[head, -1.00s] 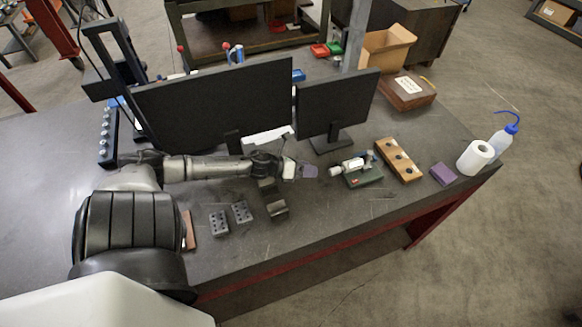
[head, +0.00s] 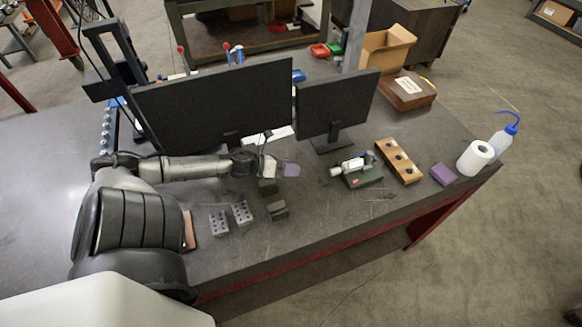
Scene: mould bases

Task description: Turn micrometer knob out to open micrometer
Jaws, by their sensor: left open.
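The micrometer (head: 350,165) is a small white and silver tool on a dark green stand (head: 364,178), on the bench in front of the smaller monitor. Its knob end points left, toward my left gripper. My left gripper (head: 290,169) is open and empty, to the left of the micrometer and apart from it, above the bench. My right gripper does not show.
Two monitors (head: 215,105) stand behind my left arm. Dark metal blocks (head: 277,210) and drilled grey blocks (head: 243,212) lie in front of it.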

